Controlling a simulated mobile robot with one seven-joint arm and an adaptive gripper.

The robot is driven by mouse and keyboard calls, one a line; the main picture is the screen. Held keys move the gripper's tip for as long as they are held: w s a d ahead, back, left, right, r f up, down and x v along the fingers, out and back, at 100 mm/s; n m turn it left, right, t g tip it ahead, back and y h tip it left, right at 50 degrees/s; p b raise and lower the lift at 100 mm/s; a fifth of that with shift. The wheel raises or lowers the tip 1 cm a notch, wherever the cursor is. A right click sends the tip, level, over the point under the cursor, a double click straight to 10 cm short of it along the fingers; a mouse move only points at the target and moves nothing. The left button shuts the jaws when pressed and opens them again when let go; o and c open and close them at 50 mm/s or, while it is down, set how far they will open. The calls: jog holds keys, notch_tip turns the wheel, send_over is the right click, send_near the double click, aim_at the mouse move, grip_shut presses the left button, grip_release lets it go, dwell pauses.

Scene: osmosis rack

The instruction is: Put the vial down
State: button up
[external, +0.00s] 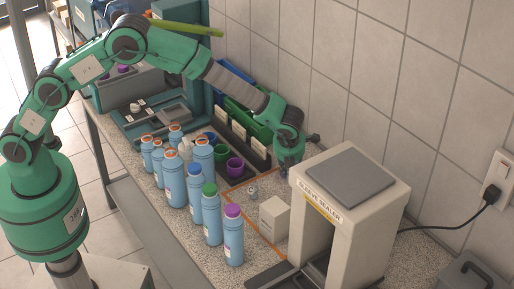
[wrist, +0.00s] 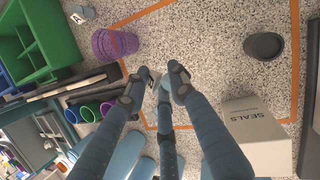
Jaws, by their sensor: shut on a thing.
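My gripper (external: 289,168) hangs over the far side of the counter, behind the white box. In the wrist view its fingers (wrist: 162,80) are closed together around a small pale piece, the vial (wrist: 154,80). Only a bit of the vial shows between the fingertips; the rest is hidden by the fingers. In the external view I cannot make the vial out at the fingers, nor tell how far it is above the counter. An orange outline (wrist: 296,60) marks the speckled counter around and below the gripper.
A SEALS box (wrist: 258,120) stands right of the fingers, with a dark round piece (wrist: 263,46) beyond it. A purple cup (wrist: 115,43) and green bin (wrist: 45,45) are left. Several blue bottles (external: 175,180) and a large sleeve machine (external: 350,205) flank the area. Bare counter surrounds the fingertips.

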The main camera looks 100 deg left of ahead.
jog(key=w+m+t+p, duration=0.1)
jog(key=w+m+t, duration=0.1)
jog(key=w+m, duration=0.4)
jog(key=shift+w+r+m+h, duration=0.15)
jog(key=shift+r+m+h, duration=0.15)
jog(key=shift+r+m, duration=0.1)
jog(key=shift+f, duration=0.1)
jog(key=shift+f, duration=3.05)
jog(key=shift+f+b, duration=0.45)
jog(key=shift+f, duration=1.45)
jog(key=shift+f, duration=0.1)
jog(key=o, duration=0.9)
